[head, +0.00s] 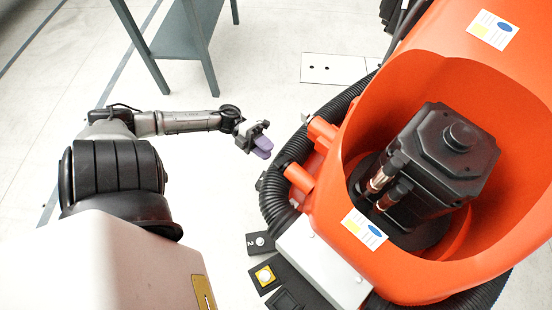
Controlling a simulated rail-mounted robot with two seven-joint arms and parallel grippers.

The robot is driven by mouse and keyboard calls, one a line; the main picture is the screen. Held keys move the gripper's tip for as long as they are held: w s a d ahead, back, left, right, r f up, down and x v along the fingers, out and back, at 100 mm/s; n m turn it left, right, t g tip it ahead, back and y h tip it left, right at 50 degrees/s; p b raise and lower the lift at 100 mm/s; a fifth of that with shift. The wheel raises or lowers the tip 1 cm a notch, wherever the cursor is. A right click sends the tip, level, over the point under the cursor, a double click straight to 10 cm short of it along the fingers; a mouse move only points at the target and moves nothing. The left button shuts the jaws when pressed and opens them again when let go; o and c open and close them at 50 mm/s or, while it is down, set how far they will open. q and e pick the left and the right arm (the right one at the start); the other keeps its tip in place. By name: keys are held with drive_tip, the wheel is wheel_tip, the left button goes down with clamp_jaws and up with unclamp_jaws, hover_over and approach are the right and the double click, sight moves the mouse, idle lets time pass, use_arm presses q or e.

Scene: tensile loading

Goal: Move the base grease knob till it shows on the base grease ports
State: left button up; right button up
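My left gripper (257,140) is in the upper middle, at the end of my arm from the left. Pale purple rounded parts show at its tip; I cannot tell whether they are its fingers or something it holds. It is just left of two short orange cylinders (320,132) on the big orange machine (400,88), apart from them. Nothing in view can be made out for certain as the base grease knob or the base grease ports. Small black plates (261,244), one numbered 2 with a silver round piece, lie at the machine's lower left. My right gripper is not in view.
A black ribbed hose (277,195) curves along the machine's left side. A black motor (444,155) with two connectors sits in the orange housing. A yellow-framed round piece (265,275) is below. A grey-green table (183,35) stands behind; pale floor between is clear.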

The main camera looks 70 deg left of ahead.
sight(278, 160)
use_arm(q)
drive_tip(key=shift+b+x, duration=0.65)
drive_tip(key=shift+x, duration=1.6)
drive_tip(key=shift+c, duration=0.4)
clamp_jaws()
